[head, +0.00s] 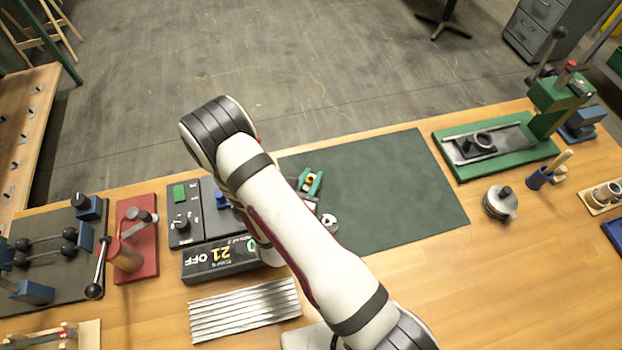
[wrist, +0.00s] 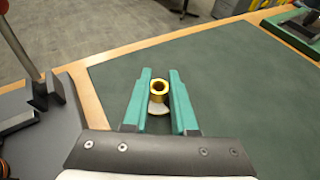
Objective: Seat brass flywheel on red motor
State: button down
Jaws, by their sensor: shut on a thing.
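The brass flywheel (wrist: 160,87) shows in the wrist view as a short gold ring with an open bore, between my green fingers. My gripper (wrist: 160,85) is shut on it. A pale rounded piece (wrist: 158,108) shows just below the ring; I cannot tell what it is. In the head view my gripper (head: 311,180) is over the left part of the dark green mat, with a small spot of brass (head: 309,182) between the fingers. I cannot make out a red motor for certain; my arm hides part of the bench.
The green mat (head: 390,180) is mostly clear. Left are a dark control box (head: 184,222), a display (head: 205,262) and a red-based fixture (head: 130,215). A ribbed metal plate (head: 243,309) lies in front. Right are a green press (head: 545,145) and a round metal piece (head: 499,204).

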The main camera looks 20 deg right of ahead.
jog(key=r, duration=0.9)
jog(key=shift+w+a+r, duration=0.1)
jog(key=shift+w+r, duration=0.15)
jog(key=shift+r, duration=0.15)
jog(key=w+a+r+n+t+y, duration=0.2)
jog(key=w+r+n+y, duration=0.2)
jog(key=w+r, duration=0.45)
notch_tip(320, 180, up, 11)
jog(key=n+y, duration=0.4)
jog(key=y, duration=0.1)
send_over(310, 176)
jog(key=w+d, duration=0.2)
jog(key=w, duration=0.4)
jog(key=s+a+f+n+g+y, duration=0.2)
jog(key=a+f+n+y, duration=0.1)
jog(key=a, duration=0.3)
jog(key=s+a+f+n+g+y, duration=0.1)
jog(key=s+a+f+n+y, duration=0.2)
jog(key=a+f, duration=0.3)
jog(key=s+a+f+n+g+y, duration=0.2)
jog(key=a+f+n+y, duration=0.1)
jog(key=a+f, duration=0.2)
jog(key=shift+s+a+f+n+g+y, duration=0.15)
jog(key=shift+a+n+g+y, duration=0.2)
jog(key=shift+a, duration=0.45)
jog(key=shift+f, duration=3.65)
jog(key=c, duration=0.6)
grip_release()
jog(key=shift+c, duration=0.2)
